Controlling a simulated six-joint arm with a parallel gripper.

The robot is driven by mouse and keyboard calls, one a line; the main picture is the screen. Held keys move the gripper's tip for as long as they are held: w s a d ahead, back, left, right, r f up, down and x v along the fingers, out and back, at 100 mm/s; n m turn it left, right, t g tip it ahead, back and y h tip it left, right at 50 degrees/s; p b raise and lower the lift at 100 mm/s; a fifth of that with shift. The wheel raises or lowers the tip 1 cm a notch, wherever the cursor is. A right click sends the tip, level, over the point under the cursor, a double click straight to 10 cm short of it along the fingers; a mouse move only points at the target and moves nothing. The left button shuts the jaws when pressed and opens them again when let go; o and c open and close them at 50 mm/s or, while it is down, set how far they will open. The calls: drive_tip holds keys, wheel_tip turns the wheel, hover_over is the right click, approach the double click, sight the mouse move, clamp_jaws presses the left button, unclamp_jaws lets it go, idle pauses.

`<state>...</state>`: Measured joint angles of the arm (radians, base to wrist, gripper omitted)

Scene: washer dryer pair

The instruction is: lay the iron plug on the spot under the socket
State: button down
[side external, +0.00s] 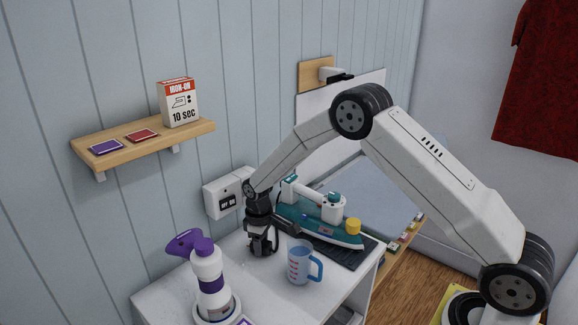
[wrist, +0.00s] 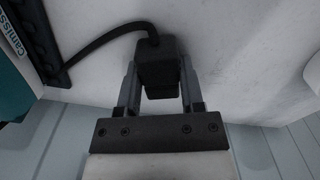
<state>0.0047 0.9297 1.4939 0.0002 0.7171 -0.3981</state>
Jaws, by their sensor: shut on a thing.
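The iron plug (wrist: 158,62) is a black block with a black cord running left from its top in the wrist view. My gripper (wrist: 158,90) is shut on it, one finger on each side, over the white top. In the side external view my gripper (side external: 263,243) points down near the wall, low over the white counter (side external: 250,285), by the white socket box (side external: 222,198). The plug is hard to make out there. I cannot tell whether it touches the counter. The teal iron (side external: 320,222) lies right of my gripper on a dark rest (side external: 345,252). The target spot is not distinguishable.
A blue measuring jug (side external: 300,262) stands just in front of my gripper. A purple and white spray bottle (side external: 208,280) stands at the front left. A wooden shelf (side external: 200,128) with a box (side external: 180,103) is on the wall above. Bare counter lies left of my gripper.

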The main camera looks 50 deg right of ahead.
drive_tip(key=shift+f, duration=0.15)
drive_tip(key=shift+c, duration=1.1)
unclamp_jaws()
wheel_tip(320, 180, up, 12)
drive_tip(key=shift+r, duration=0.2)
drive_tip(key=s, duration=0.3)
drive_tip(key=s+r+m, duration=0.1)
drive_tip(key=s, duration=0.3)
drive_tip(key=s+m+t, duration=0.1)
drive_tip(key=s, duration=0.2)
drive_tip(key=shift+s+r, duration=0.2)
drive_tip(key=shift+s, duration=0.05)
drive_tip(key=s+f+m+t, duration=0.1)
drive_tip(key=s+m, duration=0.1)
drive_tip(key=s, duration=1.1)
drive_tip(key=shift+s+m+t, duration=0.15)
drive_tip(key=shift+m+t, duration=0.15)
drive_tip(key=shift+a+f, duration=0.1)
